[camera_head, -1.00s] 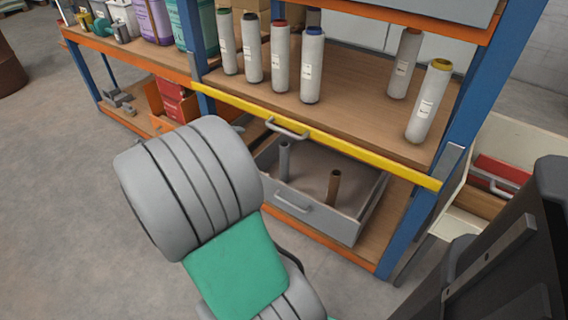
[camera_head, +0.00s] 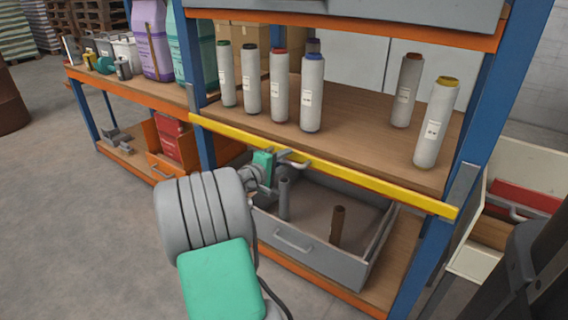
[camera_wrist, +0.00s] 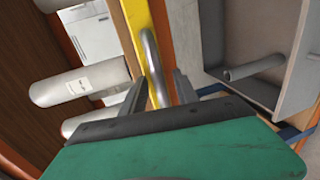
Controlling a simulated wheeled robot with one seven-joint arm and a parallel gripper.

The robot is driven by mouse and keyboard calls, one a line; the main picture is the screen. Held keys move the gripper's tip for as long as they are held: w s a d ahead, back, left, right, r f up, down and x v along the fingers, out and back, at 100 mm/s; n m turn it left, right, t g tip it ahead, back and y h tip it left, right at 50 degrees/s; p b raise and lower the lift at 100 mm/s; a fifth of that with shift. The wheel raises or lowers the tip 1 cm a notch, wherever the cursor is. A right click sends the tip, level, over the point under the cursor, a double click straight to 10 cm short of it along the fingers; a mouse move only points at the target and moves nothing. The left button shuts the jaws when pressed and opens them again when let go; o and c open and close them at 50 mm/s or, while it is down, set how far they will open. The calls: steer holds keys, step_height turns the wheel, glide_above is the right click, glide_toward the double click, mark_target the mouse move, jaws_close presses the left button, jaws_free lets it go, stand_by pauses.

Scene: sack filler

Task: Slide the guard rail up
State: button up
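The guard rail (camera_head: 360,178) is a yellow bar across the front of the shelf bay, below the shelf edge. Its grey bar handle (camera_head: 298,163) sticks out from the front. In the head view my gripper (camera_head: 282,162) is at the handle, partly hidden behind my arm. In the wrist view the rail (camera_wrist: 138,22) runs downward and the curved handle (camera_wrist: 153,65) lies between the two spread fingertips of my gripper (camera_wrist: 159,90). The fingers are apart, one on each side of the handle. Whether they touch it cannot be told.
Several capped grey cylinders (camera_head: 312,95) stand on the shelf above the rail. An open grey drawer (camera_head: 310,250) with two upright posts juts out below it. Blue uprights (camera_head: 475,120) bound the bay. Open floor (camera_head: 70,220) lies to the left.

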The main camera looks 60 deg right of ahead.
steer(key=shift+c, duration=0.3)
jaws_close()
stand_by(1.0)
